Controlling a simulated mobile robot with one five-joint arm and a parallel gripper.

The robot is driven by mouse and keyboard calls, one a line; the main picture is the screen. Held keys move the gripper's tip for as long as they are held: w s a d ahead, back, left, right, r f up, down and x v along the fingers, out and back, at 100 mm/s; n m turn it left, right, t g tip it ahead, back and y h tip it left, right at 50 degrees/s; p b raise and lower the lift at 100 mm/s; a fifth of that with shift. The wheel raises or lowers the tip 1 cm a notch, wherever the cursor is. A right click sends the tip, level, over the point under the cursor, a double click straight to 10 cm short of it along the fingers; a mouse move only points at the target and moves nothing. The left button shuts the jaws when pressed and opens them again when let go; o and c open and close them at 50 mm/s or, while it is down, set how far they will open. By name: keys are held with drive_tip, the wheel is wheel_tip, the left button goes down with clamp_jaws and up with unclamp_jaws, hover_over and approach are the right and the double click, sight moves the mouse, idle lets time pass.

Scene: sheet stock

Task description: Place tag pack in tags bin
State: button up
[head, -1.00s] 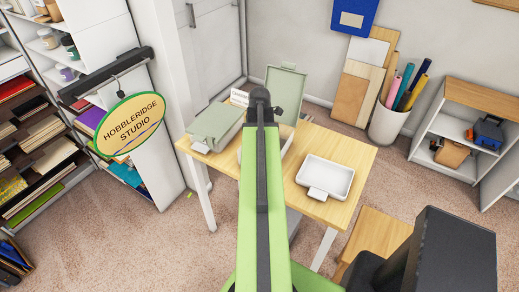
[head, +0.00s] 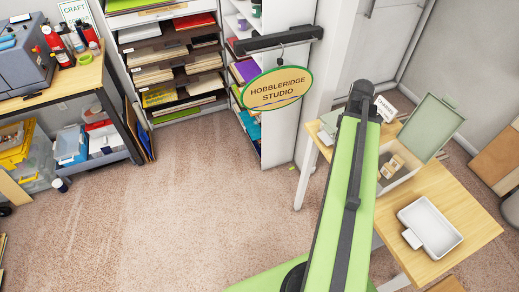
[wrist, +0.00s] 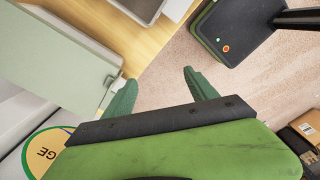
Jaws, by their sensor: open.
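An open box (head: 405,176) with a raised pale green lid (head: 431,127) stands on the wooden table, with small brown items (head: 391,166) inside; I cannot tell whether one is the tag pack. A shallow white tray (head: 433,224) with a blank-looking front label sits nearer on the same table. No label that reads tags is legible. My gripper (wrist: 159,77) is open and empty in the wrist view, with carpet and the table edge behind its green fingers. In the head view my arm hides part of the tabletop and the gripper itself.
The wooden table (head: 460,203) has bare room around the tray. A card (head: 385,108) stands behind the open box. A hanging Hobbleridge Studio sign (head: 276,88) is left of my arm. Paper shelves (head: 180,70) and a crowded bench (head: 60,85) line the left; carpet between is clear.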

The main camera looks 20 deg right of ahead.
drive_tip(key=w+a+m, duration=0.3)
drive_tip(key=a, duration=0.9)
drive_tip(key=w+a+m, duration=0.4)
drive_tip(key=a, duration=0.9)
drive_tip(key=w+a+m, duration=0.3)
drive_tip(key=a, duration=1)
drive_tip(key=shift+w+a+m, duration=0.15)
drive_tip(key=shift+w+m, duration=0.05)
drive_tip(key=shift+m, duration=0.1)
